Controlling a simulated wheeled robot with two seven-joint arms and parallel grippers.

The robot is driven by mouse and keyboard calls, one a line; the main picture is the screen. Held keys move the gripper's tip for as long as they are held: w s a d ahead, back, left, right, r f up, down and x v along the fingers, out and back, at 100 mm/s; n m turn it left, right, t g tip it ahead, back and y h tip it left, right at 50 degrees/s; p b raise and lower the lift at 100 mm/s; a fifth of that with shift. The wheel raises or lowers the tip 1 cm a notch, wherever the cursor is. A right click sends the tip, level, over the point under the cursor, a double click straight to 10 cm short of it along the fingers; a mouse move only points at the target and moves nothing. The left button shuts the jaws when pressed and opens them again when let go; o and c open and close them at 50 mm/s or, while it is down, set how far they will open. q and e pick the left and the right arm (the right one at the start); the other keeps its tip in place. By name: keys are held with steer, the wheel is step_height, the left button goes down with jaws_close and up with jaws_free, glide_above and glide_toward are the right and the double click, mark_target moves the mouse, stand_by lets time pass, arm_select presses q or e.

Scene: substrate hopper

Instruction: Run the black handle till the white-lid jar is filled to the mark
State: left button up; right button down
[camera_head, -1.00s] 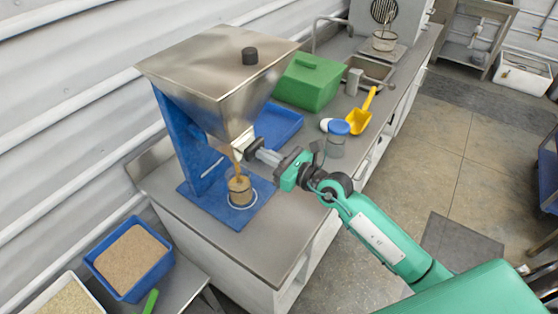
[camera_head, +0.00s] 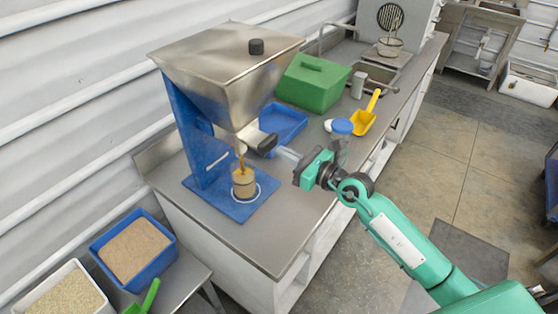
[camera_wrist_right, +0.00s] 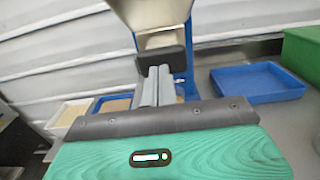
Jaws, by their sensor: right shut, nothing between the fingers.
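The black handle (camera_head: 267,143) sticks out of the hopper's spout; it also shows in the right wrist view (camera_wrist_right: 160,60). My right gripper (camera_head: 284,153) is shut and empty just to the right of the handle. In the right wrist view its fingers (camera_wrist_right: 155,84) point at the handle; I cannot tell whether they touch it. An open jar (camera_head: 243,186) stands under the spout with brown substrate in it, and a brown stream shows above it. Its fill mark is too small to make out. A white lid (camera_head: 328,125) lies on the counter. My left gripper is not in view.
The steel hopper (camera_head: 215,65) stands on a blue base (camera_head: 214,200). A blue-lidded jar (camera_head: 341,128), yellow scoop (camera_head: 363,122), blue tray (camera_head: 286,127) and green box (camera_head: 312,85) are on the counter behind. The counter's front right is clear.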

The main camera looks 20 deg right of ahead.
arm_select(q)
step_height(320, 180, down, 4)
steer(key=b, duration=0.3)
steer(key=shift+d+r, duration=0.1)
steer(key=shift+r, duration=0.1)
arm_select(e)
steer(key=v, duration=0.9)
steer(key=shift+w+d+f, duration=0.1)
steer(key=shift+w+d, duration=0.05)
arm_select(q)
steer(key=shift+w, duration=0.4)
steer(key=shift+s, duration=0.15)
